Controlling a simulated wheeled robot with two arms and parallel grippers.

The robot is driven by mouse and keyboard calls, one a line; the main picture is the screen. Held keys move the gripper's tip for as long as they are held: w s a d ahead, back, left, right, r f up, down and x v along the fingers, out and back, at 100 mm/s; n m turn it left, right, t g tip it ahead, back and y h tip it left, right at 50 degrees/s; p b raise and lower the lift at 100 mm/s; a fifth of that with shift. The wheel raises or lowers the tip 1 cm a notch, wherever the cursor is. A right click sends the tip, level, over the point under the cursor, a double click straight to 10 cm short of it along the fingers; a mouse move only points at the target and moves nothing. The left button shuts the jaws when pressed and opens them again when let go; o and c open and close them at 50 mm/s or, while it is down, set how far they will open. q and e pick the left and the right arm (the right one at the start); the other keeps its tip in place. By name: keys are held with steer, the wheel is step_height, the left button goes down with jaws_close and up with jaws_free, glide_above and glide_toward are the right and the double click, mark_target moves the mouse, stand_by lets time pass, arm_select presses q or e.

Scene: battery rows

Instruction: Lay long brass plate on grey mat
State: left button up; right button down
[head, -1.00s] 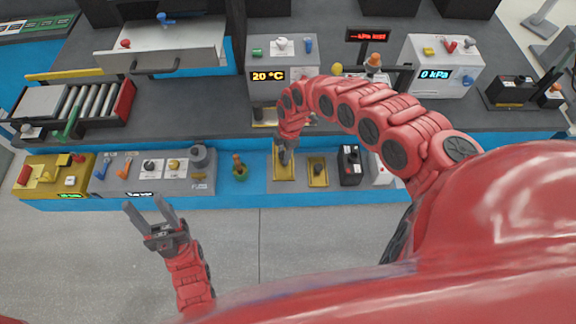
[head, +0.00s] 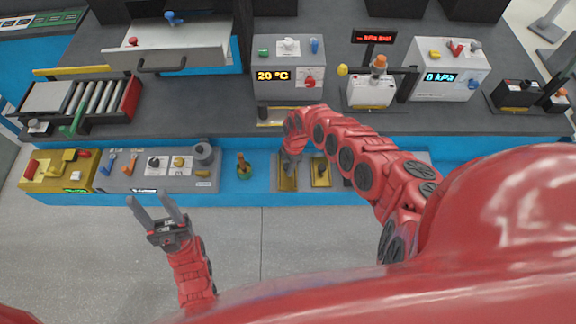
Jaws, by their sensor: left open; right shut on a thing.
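The long brass plate (head: 287,182) is at the left end of a flat grey surface (head: 305,188), which looks like the grey mat, on the near blue ledge. My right gripper (head: 291,163) is shut on the plate from above, and the wrist hides its far part. I cannot tell whether the plate touches the surface or hangs just above it. A shorter brass plate (head: 320,178) with a dark knob lies just to the right, apart from it. My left gripper (head: 154,204) is open and empty over the floor, in front of the ledge.
A grey control box (head: 165,172) and a yellow one (head: 52,175) are further left. A pale brass-coloured piece (head: 277,117) lies behind on the dark counter. My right arm covers the ledge's right part.

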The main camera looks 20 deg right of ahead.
steer(key=shift+f, duration=0.1)
steer(key=c, duration=0.5)
jaws_free()
steer(key=shift+r, duration=0.2)
step_height(320, 180, up, 12)
steer(key=d, duration=0.1)
steer(key=shift+d+f, duration=0.15)
steer(key=shift+d, duration=0.2)
steer(key=shift+f, duration=0.1)
